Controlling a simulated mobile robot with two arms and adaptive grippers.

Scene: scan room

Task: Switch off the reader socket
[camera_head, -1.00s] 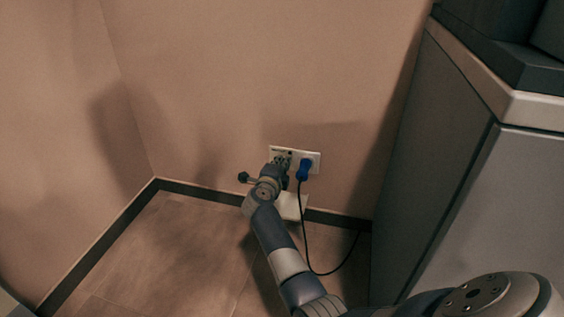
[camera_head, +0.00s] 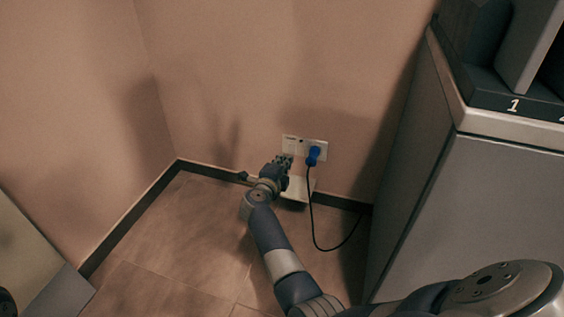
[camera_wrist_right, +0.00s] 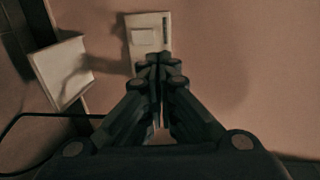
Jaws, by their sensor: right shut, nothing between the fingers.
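A white wall socket plate (camera_head: 291,143) is low on the wall, with a blue plug (camera_head: 313,155) in its right part and a black cord hanging down. My right gripper (camera_head: 284,160) is shut and empty, at the plate's lower left in the head view. In the right wrist view the shut fingertips (camera_wrist_right: 160,62) overlap the lower end of a white plate (camera_wrist_right: 149,22), which carries a raised pale rectangle and a dark narrow mark. I cannot tell whether they touch it or which way the switch sits. My left gripper is not in view.
A white flat box (camera_head: 297,188) is low by the wall below the socket; it also shows in the right wrist view (camera_wrist_right: 62,70). A large grey cabinet (camera_head: 470,210) stands close on the right. The tiled floor (camera_head: 180,235) at left is clear.

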